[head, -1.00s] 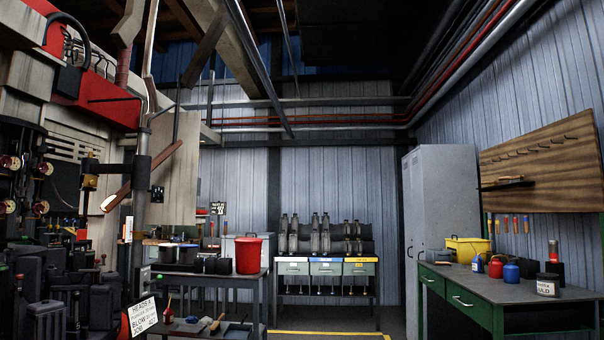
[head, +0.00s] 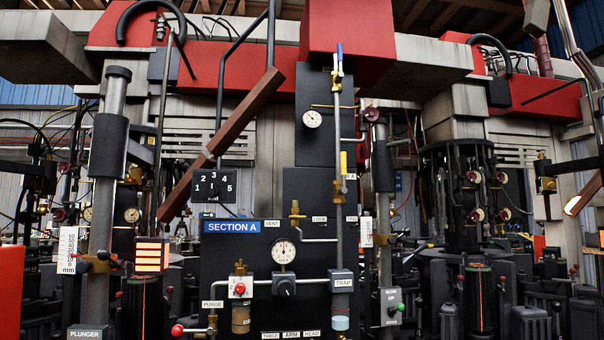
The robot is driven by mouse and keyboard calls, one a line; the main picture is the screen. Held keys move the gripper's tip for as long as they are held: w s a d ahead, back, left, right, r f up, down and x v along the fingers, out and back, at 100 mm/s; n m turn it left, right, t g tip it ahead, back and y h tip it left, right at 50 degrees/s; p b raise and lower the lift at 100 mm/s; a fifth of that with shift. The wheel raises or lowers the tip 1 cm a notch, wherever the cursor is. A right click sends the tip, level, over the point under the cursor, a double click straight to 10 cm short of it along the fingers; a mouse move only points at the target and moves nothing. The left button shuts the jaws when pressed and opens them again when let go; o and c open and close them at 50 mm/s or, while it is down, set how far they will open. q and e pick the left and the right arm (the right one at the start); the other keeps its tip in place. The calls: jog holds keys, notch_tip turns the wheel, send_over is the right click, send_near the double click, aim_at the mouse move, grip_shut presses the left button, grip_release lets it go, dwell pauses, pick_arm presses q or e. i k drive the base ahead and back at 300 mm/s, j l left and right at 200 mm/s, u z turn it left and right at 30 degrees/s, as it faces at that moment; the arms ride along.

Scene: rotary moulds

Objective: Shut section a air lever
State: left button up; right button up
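A dark panel with a blue SECTION A sign (head: 231,226) stands in front of me. A vertical grey pipe (head: 338,120) runs up its right part. A blue handle (head: 340,52) stands upright at the top of this pipe. A yellow handle (head: 343,163) sits lower on the same pipe, also upright. The small tag beside the yellow handle is too small to read, so I cannot tell which handle is the air lever. Neither of my grippers is in view.
The panel bears a gauge (head: 284,252), a red button (head: 240,289) and a red-knobbed lever (head: 178,330) near PURGE. A TRAP block (head: 342,281) is at the lower right. A brown slanted bar (head: 221,144) crosses at the left. Dark moulds stand at the right.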

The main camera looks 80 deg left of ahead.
aim_at(344, 190)
jog(key=u, duration=2.35)
